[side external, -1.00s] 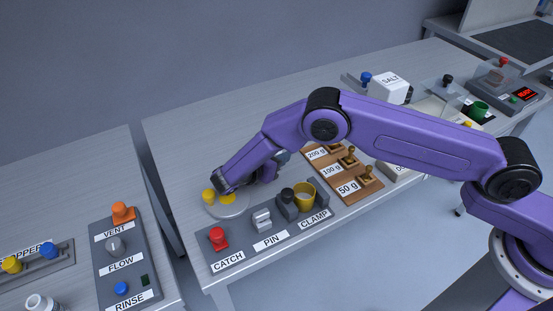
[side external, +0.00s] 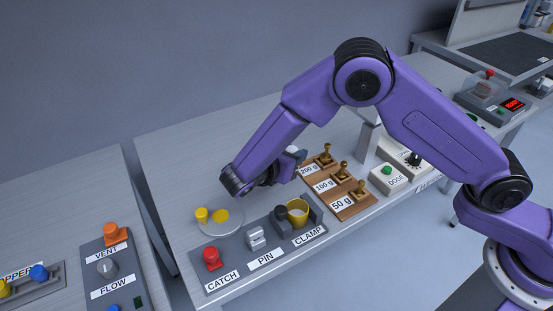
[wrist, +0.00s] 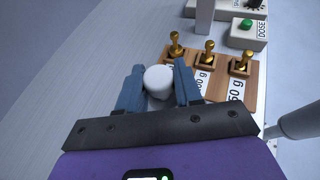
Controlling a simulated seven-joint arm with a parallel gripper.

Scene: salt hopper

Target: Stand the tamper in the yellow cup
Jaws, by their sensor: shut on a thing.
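My gripper (side external: 288,167) is shut on a white, round-ended thing that appears to be the tamper (wrist: 158,80). In the wrist view it sits between the two blue fingers of my gripper (wrist: 159,90); the rest of it is hidden. In the side view only a little white of the tamper (side external: 293,149) shows by the fingers. The yellow cup (side external: 297,214) stands upright in the dark clamp on the grey panel, its open top facing up. My gripper is apart from the cup, behind it and above the table.
A wooden rack (side external: 347,205) with brass weights is right of the cup. A red catch knob (side external: 212,258) and a pale pin piece (side external: 257,238) are on the panel. A round clear plate (side external: 222,231) with yellow pieces lies left. The DOSE box (side external: 390,180) is at right.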

